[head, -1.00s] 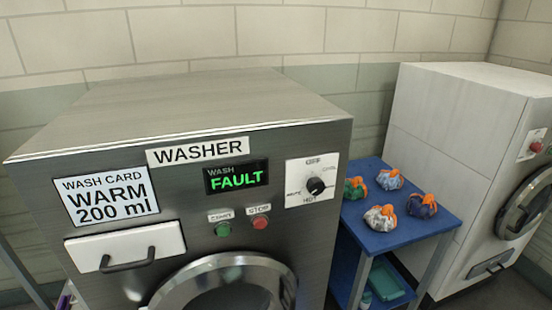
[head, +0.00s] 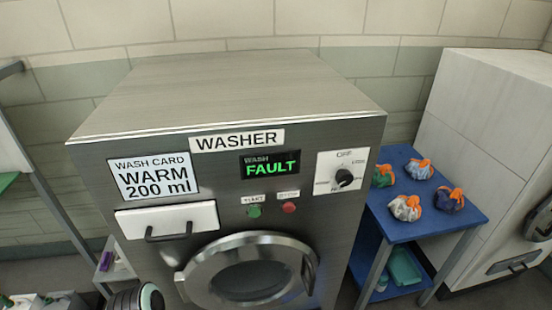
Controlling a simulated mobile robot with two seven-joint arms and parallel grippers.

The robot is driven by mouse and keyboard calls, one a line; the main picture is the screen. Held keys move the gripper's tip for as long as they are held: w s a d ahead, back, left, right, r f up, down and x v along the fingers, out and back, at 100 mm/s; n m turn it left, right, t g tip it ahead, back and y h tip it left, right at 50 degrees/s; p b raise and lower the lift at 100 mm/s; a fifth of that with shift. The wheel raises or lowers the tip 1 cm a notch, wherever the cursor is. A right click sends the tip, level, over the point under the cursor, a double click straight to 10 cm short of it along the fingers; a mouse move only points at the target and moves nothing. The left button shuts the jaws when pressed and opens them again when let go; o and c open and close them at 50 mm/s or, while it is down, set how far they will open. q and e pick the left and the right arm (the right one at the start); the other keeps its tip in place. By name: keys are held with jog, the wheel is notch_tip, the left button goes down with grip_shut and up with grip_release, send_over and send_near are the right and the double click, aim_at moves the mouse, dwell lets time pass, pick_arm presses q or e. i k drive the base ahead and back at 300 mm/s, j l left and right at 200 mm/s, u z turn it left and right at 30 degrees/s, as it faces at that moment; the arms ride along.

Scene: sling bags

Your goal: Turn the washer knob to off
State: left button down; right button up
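The washer (head: 230,95) is a grey steel machine in the middle of the head view. Its black knob (head: 343,177) sits on a white dial plate at the right of its front panel, with OFF printed at the top and other settings around it. The knob's pointer is too small to read surely, but it does not appear to point up at OFF. The display (head: 270,164) reads WASH FAULT in green. Neither gripper is in view, and nothing touches the knob.
A green start button (head: 254,211) and red stop button (head: 289,208) sit left of the knob, above the round door (head: 250,275). A drawer (head: 167,220) is at left. A blue table (head: 455,222) with several tied bags stands close on the right, beside a white machine (head: 490,130).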

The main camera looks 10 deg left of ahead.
aim_at(344, 178)
jog(key=j+z, duration=0.9)
jog(key=k+j, duration=0.05)
jog(key=j, duration=0.05)
